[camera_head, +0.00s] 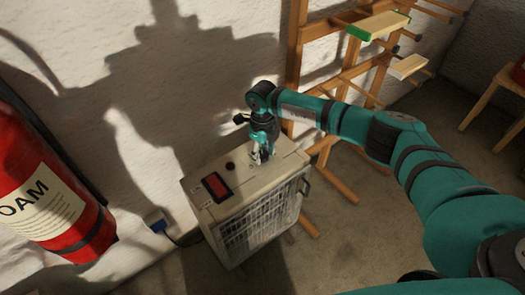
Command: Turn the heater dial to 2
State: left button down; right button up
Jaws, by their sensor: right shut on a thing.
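The heater (232,202) is a beige box with a wire grille on its front, standing on the floor by the white wall. Its top carries a red rocker switch (216,186) in a black frame and a small dark knob (230,166). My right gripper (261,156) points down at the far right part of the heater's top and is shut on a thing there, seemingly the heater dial. The gripper hides the dial, so its setting cannot be read. My left gripper is not in view.
A red foam extinguisher (40,190) stands at the left. A plug with a cable (156,219) is at the wall left of the heater. A wooden rack (295,60) stands behind my right arm, with a stool (492,95) at the far right.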

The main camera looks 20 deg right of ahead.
aim_at(263, 154)
dwell(0.5)
jog(key=o, duration=1.2)
jog(key=shift+r, duration=0.1)
notch_tip(263, 154, up, 12)
jog(key=shift+f, duration=0.1)
